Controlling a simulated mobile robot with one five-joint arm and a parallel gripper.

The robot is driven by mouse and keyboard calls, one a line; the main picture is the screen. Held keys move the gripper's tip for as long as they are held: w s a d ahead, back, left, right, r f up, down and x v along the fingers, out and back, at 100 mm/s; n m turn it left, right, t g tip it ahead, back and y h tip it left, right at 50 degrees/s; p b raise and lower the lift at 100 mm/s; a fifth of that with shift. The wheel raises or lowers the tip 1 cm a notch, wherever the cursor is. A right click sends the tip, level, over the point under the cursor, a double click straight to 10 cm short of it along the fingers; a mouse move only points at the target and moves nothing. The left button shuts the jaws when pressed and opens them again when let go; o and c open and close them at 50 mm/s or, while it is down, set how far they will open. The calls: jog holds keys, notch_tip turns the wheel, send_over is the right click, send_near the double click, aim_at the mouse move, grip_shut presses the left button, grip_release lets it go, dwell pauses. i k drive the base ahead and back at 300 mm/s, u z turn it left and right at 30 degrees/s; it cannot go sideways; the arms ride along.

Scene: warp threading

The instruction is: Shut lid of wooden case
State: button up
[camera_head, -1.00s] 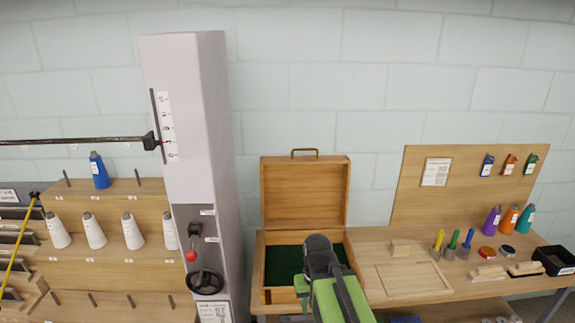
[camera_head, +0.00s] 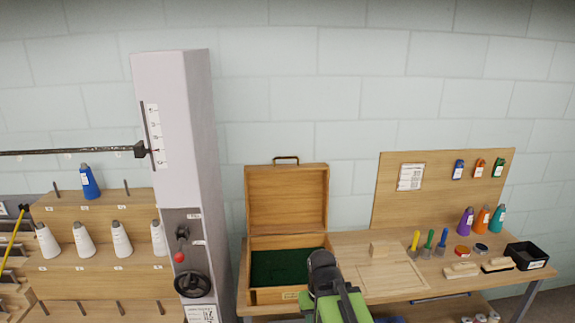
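The wooden case (camera_head: 277,297) stands on the left end of the wooden workbench. Its lid (camera_head: 286,199) is open and upright at the back, with a brass-coloured handle (camera_head: 286,160) on its top edge. The dark green lining (camera_head: 283,267) inside shows, and no object is visible on it. My arm, black and green, rises from the bottom edge in front of the case's right corner and hides part of it. My gripper's fingers cannot be made out.
A grey column (camera_head: 178,130) with a lever and handwheel stands left of the case. A shallow wooden tray (camera_head: 391,284), a small wooden block (camera_head: 384,249) and several coloured tools are right. A black bin (camera_head: 527,256) sits at the bench's right end.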

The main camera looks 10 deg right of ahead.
aim_at(282, 199)
jog(key=u, duration=0.05)
jog(key=i, duration=0.5)
jog(key=u, duration=2.1)
jog(key=k, duration=0.75)
jog(key=z, duration=1.05)
jog(key=i, duration=0.25)
jog(key=u, duration=0.1)
